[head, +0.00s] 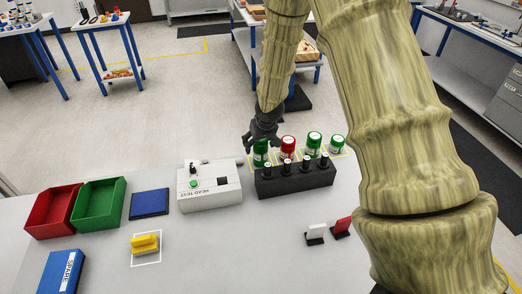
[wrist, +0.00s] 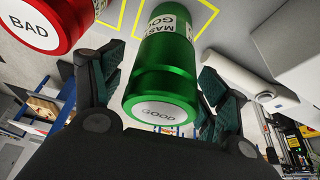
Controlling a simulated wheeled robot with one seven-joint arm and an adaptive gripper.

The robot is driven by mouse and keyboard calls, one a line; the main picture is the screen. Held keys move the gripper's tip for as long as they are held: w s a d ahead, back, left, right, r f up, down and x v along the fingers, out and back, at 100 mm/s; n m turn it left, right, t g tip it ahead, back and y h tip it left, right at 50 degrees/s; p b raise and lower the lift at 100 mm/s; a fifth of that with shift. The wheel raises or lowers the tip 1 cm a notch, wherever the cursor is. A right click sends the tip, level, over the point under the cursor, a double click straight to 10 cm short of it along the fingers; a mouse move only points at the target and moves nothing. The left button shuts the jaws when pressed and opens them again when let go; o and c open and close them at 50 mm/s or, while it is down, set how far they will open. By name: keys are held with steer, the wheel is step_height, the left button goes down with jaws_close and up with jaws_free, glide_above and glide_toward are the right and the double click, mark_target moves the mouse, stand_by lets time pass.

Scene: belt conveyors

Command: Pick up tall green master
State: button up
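A tall green master (head: 261,154) stands at the left end of a row of cylinders behind a black block, directly below my gripper (head: 262,136). In the wrist view the green master (wrist: 165,60), with a white "GOOD" end and a "MASTER GOOD" label, lies between the two fingers of my gripper (wrist: 158,92). The fingers look open, with a visible gap on the right side; I see no clear contact. A second tall green cylinder (head: 314,142) stands farther right in the row.
A red cylinder (head: 288,146), marked "BAD" in the wrist view (wrist: 40,22), stands close beside the green master. A short green cylinder (head: 337,145) ends the row. The black block (head: 295,179) with several pegs is in front; the head test box (head: 209,187) is left.

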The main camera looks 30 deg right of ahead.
steer(key=c, duration=1.3)
steer(key=shift+r, duration=0.15)
